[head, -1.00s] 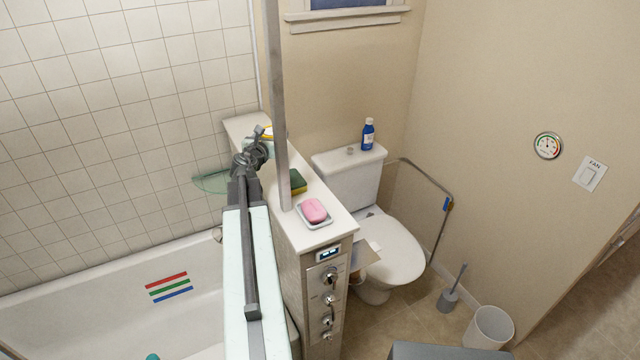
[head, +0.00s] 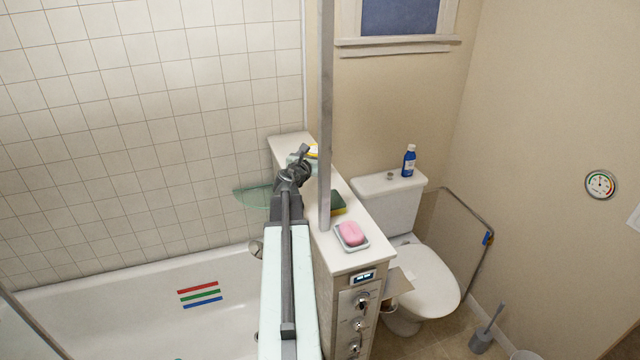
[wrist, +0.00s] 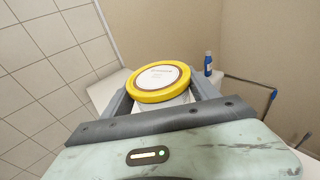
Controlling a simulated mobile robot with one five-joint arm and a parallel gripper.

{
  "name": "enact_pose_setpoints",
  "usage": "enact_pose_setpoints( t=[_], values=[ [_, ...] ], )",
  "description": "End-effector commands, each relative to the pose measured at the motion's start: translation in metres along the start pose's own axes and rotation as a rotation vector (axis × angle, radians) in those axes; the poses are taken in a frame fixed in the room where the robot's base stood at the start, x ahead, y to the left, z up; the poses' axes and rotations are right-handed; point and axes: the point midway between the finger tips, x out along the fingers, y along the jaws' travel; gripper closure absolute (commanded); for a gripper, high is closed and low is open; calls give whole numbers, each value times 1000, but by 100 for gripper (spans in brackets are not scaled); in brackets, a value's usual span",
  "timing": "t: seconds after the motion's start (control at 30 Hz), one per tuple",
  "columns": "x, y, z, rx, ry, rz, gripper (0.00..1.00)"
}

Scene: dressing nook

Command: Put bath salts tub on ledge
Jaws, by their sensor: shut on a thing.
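The bath salts tub (wrist: 158,78) shows in the wrist view as a round white lid with a yellow rim above a pale body. My gripper (wrist: 160,100) is shut on it. In the head view the tub (head: 313,151) is a small yellow and white shape, mostly hidden by my gripper (head: 301,158). Both are over the far end of the white-topped ledge (head: 293,140). I cannot tell whether the tub touches the ledge.
A grey post (head: 325,110) rises from the ledge, right of my gripper. A sponge (head: 338,203) and pink soap (head: 351,233) in a dish occupy the nearer ledge. A glass corner shelf (head: 253,197) is left. A blue bottle (head: 409,160) stands on the toilet tank (head: 390,205).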

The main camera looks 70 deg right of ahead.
Motion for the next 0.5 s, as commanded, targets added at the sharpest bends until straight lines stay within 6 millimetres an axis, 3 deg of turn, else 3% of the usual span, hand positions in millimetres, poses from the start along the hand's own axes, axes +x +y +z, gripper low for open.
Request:
enact_pose_setpoints(
  t=[0.03, 0.27, 0.5],
  values=[
    [3, 0, -21, 0, 0, 0, 88],
    [3, 0, -25, -1, 0, 1, 88],
    [8, 1, -62, -1, 0, 1, 88]
  ],
)
